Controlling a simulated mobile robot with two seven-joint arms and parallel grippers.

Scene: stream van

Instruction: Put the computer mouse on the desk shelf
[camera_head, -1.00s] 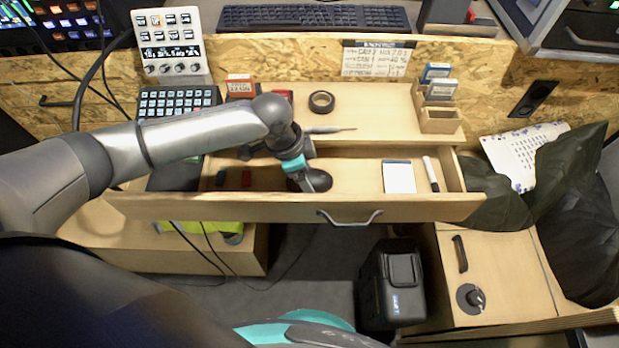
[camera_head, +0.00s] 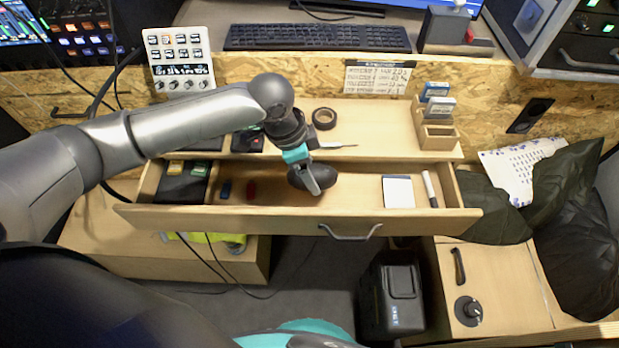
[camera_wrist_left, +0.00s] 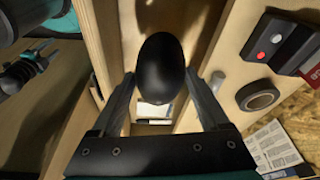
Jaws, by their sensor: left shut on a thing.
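The black computer mouse (camera_head: 322,174) is between the fingers of my left gripper (camera_head: 311,184), over the open desk drawer (camera_head: 270,216). In the left wrist view the mouse (camera_wrist_left: 162,66) sits between the two fingers (camera_wrist_left: 163,82), with the drawer inside below it. My left gripper is shut on it and it looks raised off the drawer floor. The wooden desk top (camera_head: 370,115) lies just behind the drawer. A higher level behind an upright chipboard panel (camera_head: 270,70) carries a keyboard (camera_head: 318,38). My right gripper is not in view.
On the desk top are a tape roll (camera_head: 325,118), a screwdriver (camera_head: 338,145) and a card holder (camera_head: 436,136). The drawer holds a white notepad (camera_head: 398,191), a marker (camera_head: 429,188) and small sticks. The desk top's middle right is clear.

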